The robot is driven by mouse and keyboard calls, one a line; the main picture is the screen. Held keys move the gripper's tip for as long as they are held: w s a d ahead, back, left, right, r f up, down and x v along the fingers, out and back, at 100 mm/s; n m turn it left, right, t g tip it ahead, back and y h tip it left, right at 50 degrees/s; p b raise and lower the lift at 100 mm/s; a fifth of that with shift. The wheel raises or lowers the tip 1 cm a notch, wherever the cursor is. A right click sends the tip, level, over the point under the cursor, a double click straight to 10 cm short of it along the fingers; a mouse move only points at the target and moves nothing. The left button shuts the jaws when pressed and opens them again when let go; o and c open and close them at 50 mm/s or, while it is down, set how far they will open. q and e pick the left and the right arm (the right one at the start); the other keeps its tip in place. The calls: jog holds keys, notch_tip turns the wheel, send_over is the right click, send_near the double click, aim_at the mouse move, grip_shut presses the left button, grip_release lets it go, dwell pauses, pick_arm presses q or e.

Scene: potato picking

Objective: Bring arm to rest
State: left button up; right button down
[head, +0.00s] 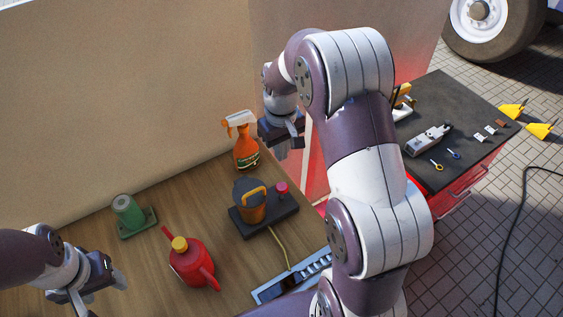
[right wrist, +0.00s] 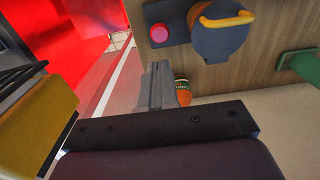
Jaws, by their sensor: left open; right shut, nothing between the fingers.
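My right arm rises through the middle of the head view. Its gripper (head: 288,140) hangs above the right edge of the wooden table, right of an orange spray bottle. In the right wrist view its fingers (right wrist: 163,85) are together with nothing between them. The spray bottle (right wrist: 183,92) shows partly behind those fingers. My left gripper (head: 98,290) is low at the left of the head view, open and empty, over the table's front left part. Parts of its fingers are hard to make out.
A red tool cabinet (head: 455,195) stands right. A beige wall (head: 120,90) closes the back.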

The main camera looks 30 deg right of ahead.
jog(key=shift+s+d+r, duration=0.1)
jog(key=shift+s+r, duration=0.05)
jog(key=shift+r, duration=0.05)
dwell(0.3)
